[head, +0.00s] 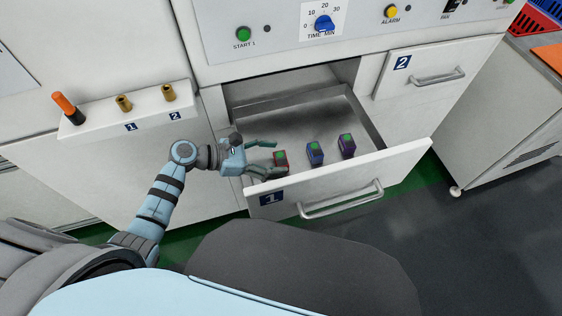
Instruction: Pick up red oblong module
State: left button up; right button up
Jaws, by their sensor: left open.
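One finger is behind and the other is in front, close to the module. I cannot tell whether they touch it. My right gripper is not in view.
A blue module (315,154) and a purple module (347,146) stand to the right in the same drawer. The drawer's back is bare metal. Drawer 2 (430,70) is shut. A plate with an orange-tipped tool (66,107) sits at the left.

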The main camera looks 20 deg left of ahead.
pick_arm(q)
jog(key=shift+x, duration=0.95)
jog(key=c, duration=1.3)
jog(key=shift+o, duration=0.2)
jog(key=shift+a+r, duration=0.1)
